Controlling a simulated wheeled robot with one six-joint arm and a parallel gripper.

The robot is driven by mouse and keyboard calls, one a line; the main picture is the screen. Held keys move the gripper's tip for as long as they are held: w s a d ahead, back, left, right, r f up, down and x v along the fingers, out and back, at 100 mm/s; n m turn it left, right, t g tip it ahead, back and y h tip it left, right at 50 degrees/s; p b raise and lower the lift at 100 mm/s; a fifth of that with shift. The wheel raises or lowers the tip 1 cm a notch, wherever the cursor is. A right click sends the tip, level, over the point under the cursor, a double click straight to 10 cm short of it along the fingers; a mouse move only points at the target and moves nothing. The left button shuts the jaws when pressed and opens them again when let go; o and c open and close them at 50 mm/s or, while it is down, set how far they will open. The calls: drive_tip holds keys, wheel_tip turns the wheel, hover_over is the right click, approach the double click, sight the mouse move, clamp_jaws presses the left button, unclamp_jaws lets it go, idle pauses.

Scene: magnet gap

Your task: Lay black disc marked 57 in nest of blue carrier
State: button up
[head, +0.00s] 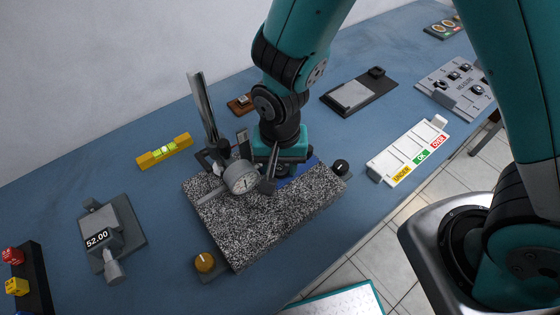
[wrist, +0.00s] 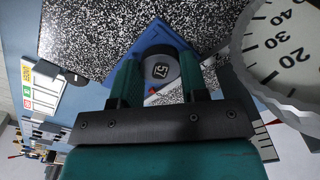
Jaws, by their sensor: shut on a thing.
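The black disc marked 57 (wrist: 160,71) shows between the two fingers of my gripper (wrist: 160,78) in the wrist view. My gripper is shut on it. The blue carrier (wrist: 153,33) lies around and under the disc on the speckled granite plate. I cannot tell whether the disc rests in the nest or is held just above it. In the head view the gripper (head: 280,165) is low over the plate and hides the disc. Only an edge of the blue carrier (head: 302,171) shows beside it.
The dial gauge (head: 241,177) on its post stands close to the gripper, left of it, on the granite plate (head: 262,222). A white UNDER/OK/OVER tray (head: 408,152) lies to the right. A yellow level (head: 164,151) and a grey 52.00 device (head: 105,238) lie to the left.

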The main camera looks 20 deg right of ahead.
drive_tip(key=shift+f, duration=0.2)
drive_tip(key=o, duration=0.9)
drive_tip(key=c, duration=0.5)
wheel_tip(320, 180, up, 5)
drive_tip(key=p, duration=0.4)
drive_tip(key=shift+f, duration=0.2)
